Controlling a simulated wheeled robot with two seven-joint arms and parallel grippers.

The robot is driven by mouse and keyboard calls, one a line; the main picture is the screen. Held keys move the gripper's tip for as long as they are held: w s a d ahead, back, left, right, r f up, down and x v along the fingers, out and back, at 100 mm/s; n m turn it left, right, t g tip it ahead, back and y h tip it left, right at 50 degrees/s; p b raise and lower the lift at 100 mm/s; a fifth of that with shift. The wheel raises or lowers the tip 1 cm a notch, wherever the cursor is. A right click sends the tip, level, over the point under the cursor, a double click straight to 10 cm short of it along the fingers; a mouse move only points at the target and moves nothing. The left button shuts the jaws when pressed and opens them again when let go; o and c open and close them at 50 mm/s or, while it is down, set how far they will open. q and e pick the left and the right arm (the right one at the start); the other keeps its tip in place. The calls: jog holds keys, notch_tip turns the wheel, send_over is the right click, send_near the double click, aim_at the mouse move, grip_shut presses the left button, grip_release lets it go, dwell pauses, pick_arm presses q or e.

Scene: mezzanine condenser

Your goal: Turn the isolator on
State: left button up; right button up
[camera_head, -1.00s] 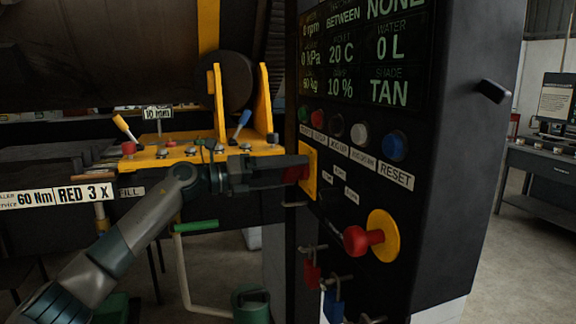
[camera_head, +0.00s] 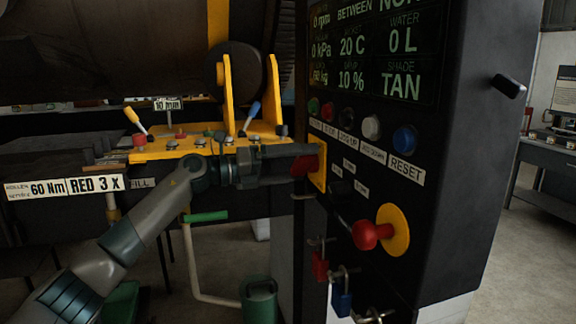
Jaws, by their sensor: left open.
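The isolator has a yellow plate (camera_head: 319,181) on the left edge of the black control cabinet's front. A red handle (camera_head: 304,165) stands out from that plate. My left gripper (camera_head: 296,165) reaches in from the left, its dark fingers level with the plate. The fingers are open and lie at the red handle, partly hiding it; I cannot tell whether they touch it. My right gripper is not in view.
A red mushroom button (camera_head: 368,235) on a yellow disc sits lower right of the isolator. A red padlock (camera_head: 320,265) and a blue padlock (camera_head: 341,296) hang below. A yellow lever console (camera_head: 160,148) stands behind my left arm.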

pick_arm(q)
jog(key=shift+a, duration=0.1)
jog(key=shift+s+a, duration=0.1)
jog(key=shift+a, duration=0.1)
jog(key=b+v, duration=0.4)
jog(key=v, duration=1.2)
jog(key=shift+a, duration=0.4)
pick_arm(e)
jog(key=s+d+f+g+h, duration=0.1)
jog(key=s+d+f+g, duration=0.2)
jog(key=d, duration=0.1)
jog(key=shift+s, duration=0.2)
pick_arm(q)
jog(key=shift+s, duration=0.1)
